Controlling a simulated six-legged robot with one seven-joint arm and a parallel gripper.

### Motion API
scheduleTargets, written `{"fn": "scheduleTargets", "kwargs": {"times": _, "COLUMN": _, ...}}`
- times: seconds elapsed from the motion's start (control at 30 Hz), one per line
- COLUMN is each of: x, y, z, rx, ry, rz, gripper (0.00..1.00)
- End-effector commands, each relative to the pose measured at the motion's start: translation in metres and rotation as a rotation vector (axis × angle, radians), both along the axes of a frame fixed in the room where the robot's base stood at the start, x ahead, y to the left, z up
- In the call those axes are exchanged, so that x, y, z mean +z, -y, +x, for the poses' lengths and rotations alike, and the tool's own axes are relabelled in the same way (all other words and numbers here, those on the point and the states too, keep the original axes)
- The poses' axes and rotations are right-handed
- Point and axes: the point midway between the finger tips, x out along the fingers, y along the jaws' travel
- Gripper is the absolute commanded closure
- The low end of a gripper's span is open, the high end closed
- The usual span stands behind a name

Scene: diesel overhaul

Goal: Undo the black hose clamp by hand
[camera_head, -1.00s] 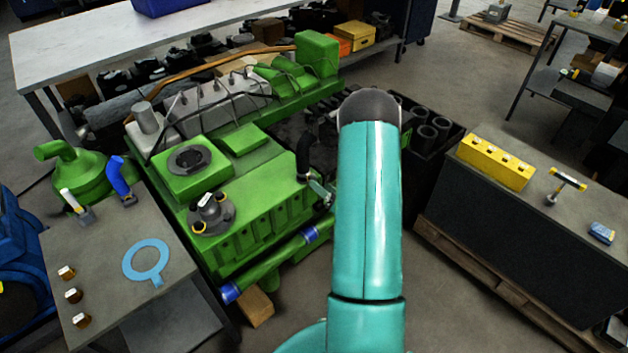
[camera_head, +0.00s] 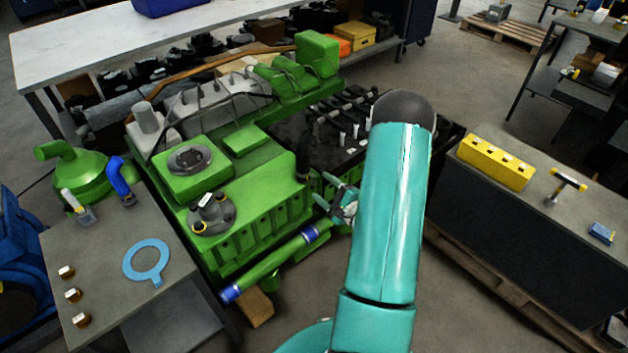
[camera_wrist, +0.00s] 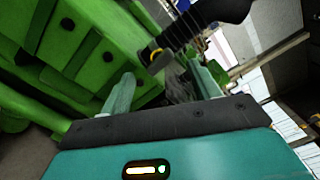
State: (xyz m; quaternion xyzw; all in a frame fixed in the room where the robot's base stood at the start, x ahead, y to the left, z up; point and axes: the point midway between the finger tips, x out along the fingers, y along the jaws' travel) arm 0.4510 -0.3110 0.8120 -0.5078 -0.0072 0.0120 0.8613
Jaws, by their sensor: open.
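A black ribbed hose (camera_head: 303,158) stands at the near right corner of the green engine (camera_head: 250,220). In the wrist view the hose (camera_wrist: 185,38) comes down from the upper right. A dark band with a yellowish part (camera_wrist: 154,57) is at its lower end; it looks like the clamp, but I cannot be sure. My gripper (camera_head: 330,195) is open, to the lower right of the hose and apart from it in the head view. In the wrist view the open gripper (camera_wrist: 162,72) has the hose end just beyond and between its fingertips, with nothing held.
A grey table with a blue ring gasket (camera_head: 147,261) is at the left. A dark bench with a yellow block (camera_head: 495,162) and a T-handled tool (camera_head: 563,185) is at the right. A black crate stands behind my arm. Open floor lies in front of the engine.

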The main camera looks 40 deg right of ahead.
Motion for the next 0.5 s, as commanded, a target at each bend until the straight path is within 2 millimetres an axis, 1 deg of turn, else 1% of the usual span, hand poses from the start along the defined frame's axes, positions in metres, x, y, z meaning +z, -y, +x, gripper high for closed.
{"fn": "scheduleTargets", "kwargs": {"times": 0.5, "x": 0.0001, "y": 0.0006, "z": -0.0005, "rx": -0.002, "ry": -0.018, "rz": 0.704, "gripper": 0.38}}
